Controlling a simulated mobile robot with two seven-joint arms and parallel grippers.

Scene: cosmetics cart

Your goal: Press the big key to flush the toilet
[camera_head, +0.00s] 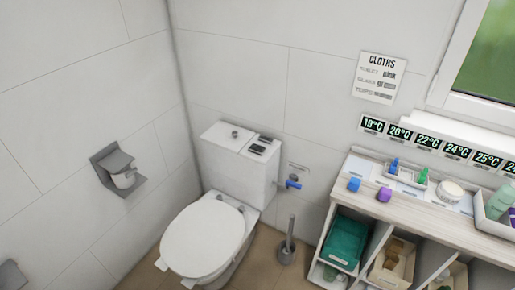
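The white toilet (201,240) stands in the corner with its lid down. Its cistern (237,176) is against the back wall. On the cistern's top, toward the right, are two dark keys side by side. The nearer key (258,150) looks a little larger than the farther key (266,140), but they are too small to be sure. A small round grey knob (235,134) is on the cistern's top, left of the keys. Neither of my grippers is in view, and nothing touches the keys.
A toilet brush in its holder (287,252) stands on the floor right of the toilet. A blue-handled valve (293,184) is on the wall beside the cistern. A shelf unit (348,180) with bottles and bins fills the right. A paper holder (119,171) is on the left wall.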

